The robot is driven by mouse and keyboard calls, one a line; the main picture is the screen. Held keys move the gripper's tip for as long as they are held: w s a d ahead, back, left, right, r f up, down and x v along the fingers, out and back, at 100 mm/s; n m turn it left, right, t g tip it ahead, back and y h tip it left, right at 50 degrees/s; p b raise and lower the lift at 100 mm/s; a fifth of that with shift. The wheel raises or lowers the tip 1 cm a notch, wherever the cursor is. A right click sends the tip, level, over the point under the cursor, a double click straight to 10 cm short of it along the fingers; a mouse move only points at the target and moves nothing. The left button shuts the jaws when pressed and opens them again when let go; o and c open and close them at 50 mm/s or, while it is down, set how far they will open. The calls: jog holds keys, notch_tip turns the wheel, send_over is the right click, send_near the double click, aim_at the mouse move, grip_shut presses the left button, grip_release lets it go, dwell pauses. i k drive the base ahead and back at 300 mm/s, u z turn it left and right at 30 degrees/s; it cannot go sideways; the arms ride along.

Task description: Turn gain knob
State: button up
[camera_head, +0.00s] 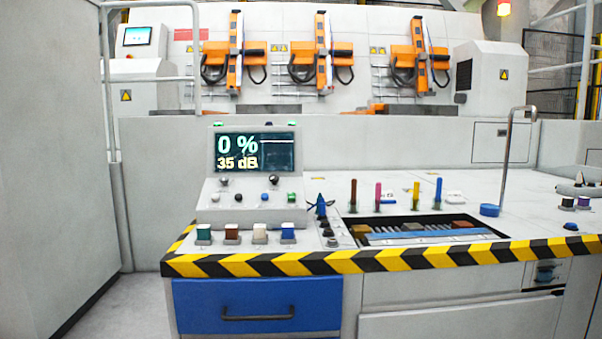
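A grey console (205,209) stands at the left end of the bench. Its tilted screen (255,152) reads "0 %" in large pale green digits and "35 dB" in yellow below. Under the screen are two small round dark knobs, a left knob (224,182) and a right knob (274,180). No label is readable, so I cannot tell which is the gain knob. A lower row holds a white button (215,198), a black one (240,198), a blue one (265,197) and a green one (291,197). My gripper is not in view.
Several coloured blocks (232,233) stand in front of the console. To the right are a blue-black pointed item (321,207), upright coloured sticks (378,195) and a recessed tray (480,238). Yellow-black striping (400,259) marks the bench's front edge above a blue drawer (258,305).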

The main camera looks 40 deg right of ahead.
aim_at(273, 178)
jog(key=z, duration=0.8)
jog(key=i, duration=0.7)
jog(key=z, duration=0.75)
